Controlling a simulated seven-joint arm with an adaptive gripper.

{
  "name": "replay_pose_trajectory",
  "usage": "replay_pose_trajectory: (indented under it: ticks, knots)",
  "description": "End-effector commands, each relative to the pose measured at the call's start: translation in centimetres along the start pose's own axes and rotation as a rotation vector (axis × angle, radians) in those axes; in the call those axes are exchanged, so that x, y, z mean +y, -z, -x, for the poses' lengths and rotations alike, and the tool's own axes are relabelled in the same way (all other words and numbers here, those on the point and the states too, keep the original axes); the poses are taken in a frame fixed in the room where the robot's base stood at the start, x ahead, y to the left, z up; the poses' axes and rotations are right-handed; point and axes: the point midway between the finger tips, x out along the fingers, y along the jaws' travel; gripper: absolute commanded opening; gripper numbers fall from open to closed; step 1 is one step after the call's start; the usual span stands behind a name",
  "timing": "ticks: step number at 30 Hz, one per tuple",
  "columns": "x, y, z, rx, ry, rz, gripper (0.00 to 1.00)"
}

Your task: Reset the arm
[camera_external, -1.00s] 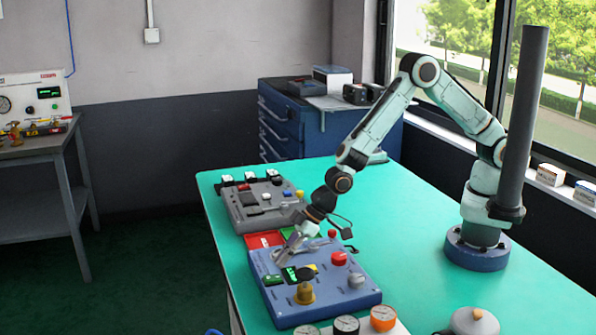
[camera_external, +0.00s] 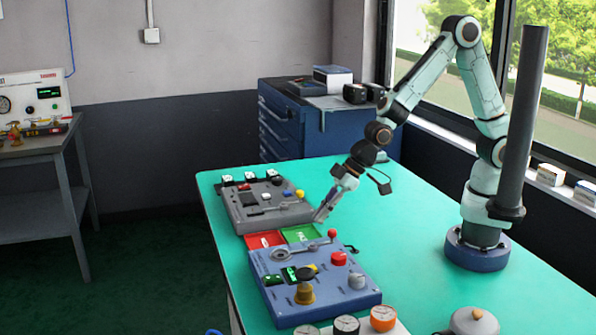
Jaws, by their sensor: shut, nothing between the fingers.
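My gripper (camera_external: 321,215) is shut and empty. It points down and to the left, above the table near the right end of the grey control panel and the green card. My arm is bent up high, and its base stands on the right part of the table. The blue valve positioner panel (camera_external: 330,291) lies in front of the gripper, apart from it. It carries a red knob (camera_external: 338,258), a brass knob (camera_external: 305,293), a grey knob (camera_external: 356,281), a small green display (camera_external: 291,274) and a lever with a red ball end (camera_external: 332,233).
The grey panel (camera_external: 240,215) with several buttons lies behind. Red (camera_external: 264,240) and green (camera_external: 301,234) cards lie between the panels. Several gauges (camera_external: 346,326) stand at the front edge. A dark upright post (camera_external: 525,110) stands beside my base. The teal table (camera_external: 420,240) is clear in the middle.

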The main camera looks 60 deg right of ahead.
Motion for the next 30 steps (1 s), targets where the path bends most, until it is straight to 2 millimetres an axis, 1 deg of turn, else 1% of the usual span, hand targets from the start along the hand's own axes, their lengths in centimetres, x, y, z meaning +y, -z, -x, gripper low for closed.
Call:
replay_pose_trajectory:
  ticks: [8,11,14,15,17,18,19,20,21,23,24,26,27,29,30]
  knots:
    - [0.0,0.0,0.0,0.0,0.0,0.0,0.0]
    - [1.1,0.2,0.2,0.007,-0.017,-0.02,0.0]
    - [4.2,2.0,2.4,0.072,-0.07,-0.066,0.0]
    - [6.0,2.9,4.0,0.112,-0.105,-0.093,0.0]
    - [9.2,3.9,7.4,0.178,-0.17,-0.141,0.0]
    - [11.5,3.9,10.2,0.207,-0.219,-0.18,0.0]
    - [12.9,3.2,12.4,0.212,-0.254,-0.214,0.0]
    - [14.1,2.2,14.4,0.204,-0.285,-0.25,0.0]
    - [15.1,0.4,16.8,0.179,-0.316,-0.299,0.0]
    - [15.6,-3.0,20.0,0.116,-0.35,-0.378,0.0]
    - [15.3,-5.7,21.7,0.057,-0.361,-0.436,0.0]
    - [13.7,-9.8,23.6,-0.056,-0.352,-0.518,0.0]
    - [12.3,-12.3,24.3,-0.138,-0.332,-0.562,0.0]
    - [10.1,-15.4,24.8,-0.263,-0.286,-0.605,0.0]
    - [8.6,-17.0,25.0,-0.345,-0.251,-0.623,0.0]
